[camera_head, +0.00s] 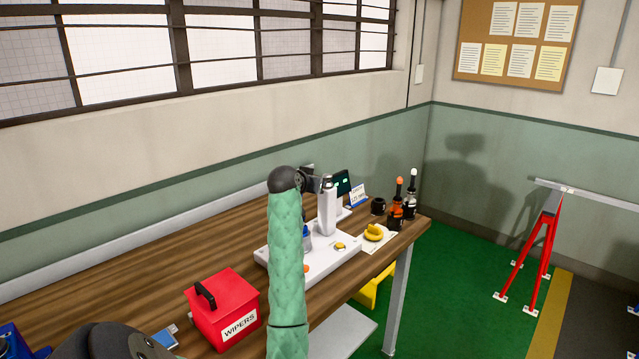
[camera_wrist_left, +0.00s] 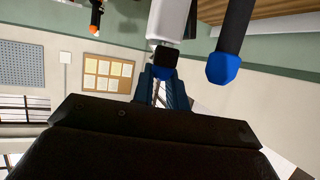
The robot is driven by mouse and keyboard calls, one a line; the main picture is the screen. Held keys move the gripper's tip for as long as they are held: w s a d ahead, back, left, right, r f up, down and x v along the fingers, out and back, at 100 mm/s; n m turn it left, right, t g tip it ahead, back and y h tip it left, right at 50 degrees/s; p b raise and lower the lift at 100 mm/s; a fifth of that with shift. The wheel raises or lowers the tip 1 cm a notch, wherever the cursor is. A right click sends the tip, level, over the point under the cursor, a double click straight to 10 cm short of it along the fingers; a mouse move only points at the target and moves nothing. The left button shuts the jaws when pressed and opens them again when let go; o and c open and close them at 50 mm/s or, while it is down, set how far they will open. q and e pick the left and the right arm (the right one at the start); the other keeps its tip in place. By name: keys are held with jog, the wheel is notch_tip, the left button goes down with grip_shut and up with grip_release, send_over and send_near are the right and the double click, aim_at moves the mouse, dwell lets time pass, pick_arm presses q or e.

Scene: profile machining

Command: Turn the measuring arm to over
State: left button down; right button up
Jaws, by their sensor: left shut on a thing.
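The measuring device stands on the bench, with a white column (camera_head: 327,215) rising from a white base plate (camera_head: 330,263). My left gripper (camera_head: 317,184) is at the top of the column, reached by my green-sleeved arm. In the left wrist view, the blue fingers of my left gripper (camera_wrist_left: 163,90) are shut on a dark end piece (camera_wrist_left: 162,62) of the white measuring arm (camera_wrist_left: 170,20). A dark rod with a blue tip (camera_wrist_left: 224,66) hangs beside it, apart from the fingers. My sleeve hides part of the device in the head view. My right gripper is not in view.
A red WIPERS box (camera_head: 222,305) stands nearer on the wooden bench (camera_head: 120,298). A yellow ring-shaped part (camera_head: 373,233) lies on paper right of the base.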

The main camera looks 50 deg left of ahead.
pick_arm(q)
jog(key=shift+a+m+h, duration=0.2)
jog(key=shift+m+h, duration=0.1)
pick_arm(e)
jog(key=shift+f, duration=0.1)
pick_arm(q)
jog(key=c, duration=1.4)
grip_release()
